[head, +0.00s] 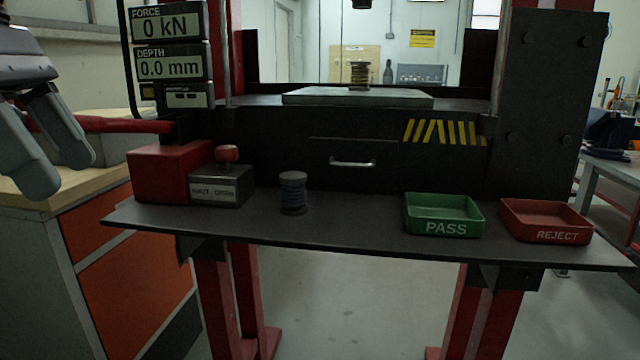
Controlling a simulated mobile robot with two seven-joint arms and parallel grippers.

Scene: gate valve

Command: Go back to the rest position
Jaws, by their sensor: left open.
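My left gripper (66,150) is at the left edge of the head view, above the wooden bench top. Its two grey fingers are apart with nothing between them. It is left of the red box and touches nothing that I can see. My right gripper is not in the picture. A small dark blue spool-shaped part (293,192) stands upright on the dark shelf (340,230).
A green PASS tray (444,215) and a red REJECT tray (546,221) sit empty on the shelf's right. A red box (170,172) and a grey box with a red knob (221,184) stand at its left. The display panel (168,56) reads 0 kN and 0.0 mm.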

